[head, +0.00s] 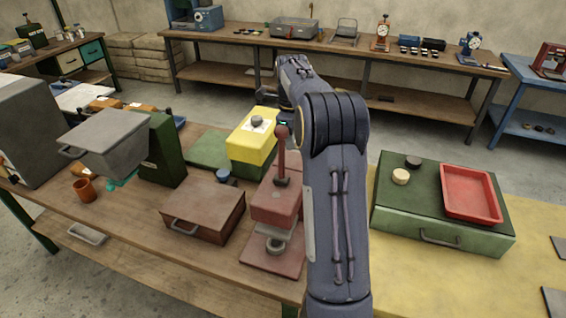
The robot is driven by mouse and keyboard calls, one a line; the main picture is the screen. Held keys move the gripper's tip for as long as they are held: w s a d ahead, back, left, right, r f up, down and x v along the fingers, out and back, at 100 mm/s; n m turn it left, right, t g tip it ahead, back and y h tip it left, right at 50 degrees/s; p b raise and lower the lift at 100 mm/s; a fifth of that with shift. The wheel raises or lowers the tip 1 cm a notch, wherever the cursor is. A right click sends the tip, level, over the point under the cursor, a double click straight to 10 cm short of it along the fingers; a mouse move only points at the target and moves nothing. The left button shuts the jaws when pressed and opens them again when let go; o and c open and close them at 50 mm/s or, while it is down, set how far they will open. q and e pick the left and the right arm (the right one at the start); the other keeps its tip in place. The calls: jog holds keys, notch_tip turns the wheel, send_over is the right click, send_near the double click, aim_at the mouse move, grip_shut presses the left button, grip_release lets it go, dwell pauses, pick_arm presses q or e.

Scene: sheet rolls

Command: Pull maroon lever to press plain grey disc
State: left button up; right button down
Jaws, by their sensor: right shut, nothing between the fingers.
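The maroon lever (281,160) stands nearly upright, with a round knob on top, on a maroon press (277,205). A grey disc (275,246) sits on the press base below the upper block, with a gap between them. Its surface detail is too small to read. My right gripper (283,125) is at the knob's height, close above or behind it. It is shut and empty, with its fingertips mostly hidden; I cannot tell whether it touches the knob. My left gripper is not in view.
A brown box (204,210) stands left of the press, and a yellow-topped box (252,140) behind it. A green case (440,212) with a red tray (470,193) and two small discs is at right. My right arm covers the space right of the press.

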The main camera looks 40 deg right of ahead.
notch_tip(320, 180, up, 10)
jog(key=w+d, duration=0.1)
jog(key=d, duration=0.1)
jog(key=shift+w+d, duration=0.2)
jog(key=shift+d, duration=0.15)
dwell(0.5)
dwell(0.5)
